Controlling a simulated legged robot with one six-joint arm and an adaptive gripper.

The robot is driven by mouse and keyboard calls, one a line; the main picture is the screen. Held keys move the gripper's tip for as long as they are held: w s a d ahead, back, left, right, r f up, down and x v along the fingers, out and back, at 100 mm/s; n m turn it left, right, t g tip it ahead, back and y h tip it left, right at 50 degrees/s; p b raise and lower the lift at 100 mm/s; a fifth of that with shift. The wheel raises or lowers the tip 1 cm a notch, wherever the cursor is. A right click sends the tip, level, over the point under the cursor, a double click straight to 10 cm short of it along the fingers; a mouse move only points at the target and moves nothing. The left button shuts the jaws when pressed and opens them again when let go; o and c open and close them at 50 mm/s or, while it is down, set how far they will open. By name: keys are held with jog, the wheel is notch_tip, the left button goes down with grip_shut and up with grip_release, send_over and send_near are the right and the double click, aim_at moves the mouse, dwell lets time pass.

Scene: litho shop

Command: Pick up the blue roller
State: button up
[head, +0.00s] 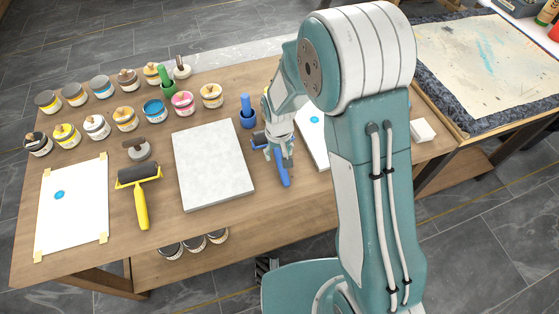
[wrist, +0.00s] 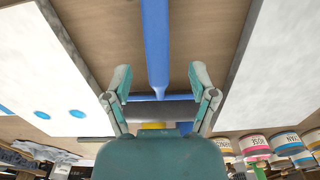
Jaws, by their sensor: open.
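My gripper (head: 277,160) is open over the roller. In the wrist view its fingers (wrist: 160,82) stand on either side of the handle's narrow neck, apart from it.
A yellow roller (head: 140,195) lies farther left. A blue upright tool (head: 247,112) and several ink tins (head: 153,108) stand behind.

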aim_at(279, 159)
jog(key=f, duration=0.3)
jog(key=shift+s, duration=0.2)
jog(key=shift+d+f, duration=0.15)
jog(key=shift+f, duration=0.35)
grip_shut()
